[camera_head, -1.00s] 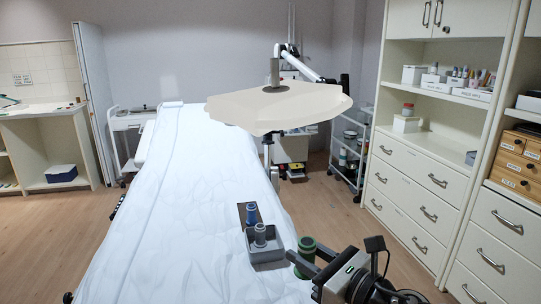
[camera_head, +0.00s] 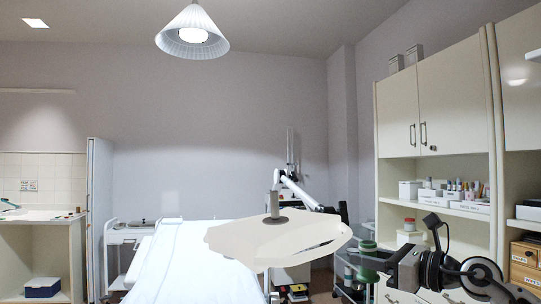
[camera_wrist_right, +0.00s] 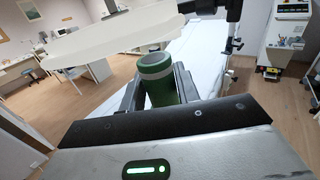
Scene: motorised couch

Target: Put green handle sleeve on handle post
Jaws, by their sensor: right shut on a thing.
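The green handle sleeve (camera_head: 368,262) is upright between the fingers of my right gripper (camera_head: 366,268), which is shut on it. It also shows in the right wrist view (camera_wrist_right: 158,78), with a pale grey-green rim and a finger on either side. A grey post (camera_head: 275,203), seemingly the handle post, stands up from a dark disc on the broad cream lamp head (camera_head: 245,240). The sleeve is apart from the post, to its right in the head view. My left gripper is out of view.
A white-covered couch (camera_head: 175,262) lies below and left of the lamp head. A jointed lamp arm (camera_head: 300,190) stands behind it. A cabinet (camera_head: 430,120) with shelves is at the right. A cone-shaped ceiling lamp (camera_head: 192,35) hangs high up. Open air separates sleeve and lamp head.

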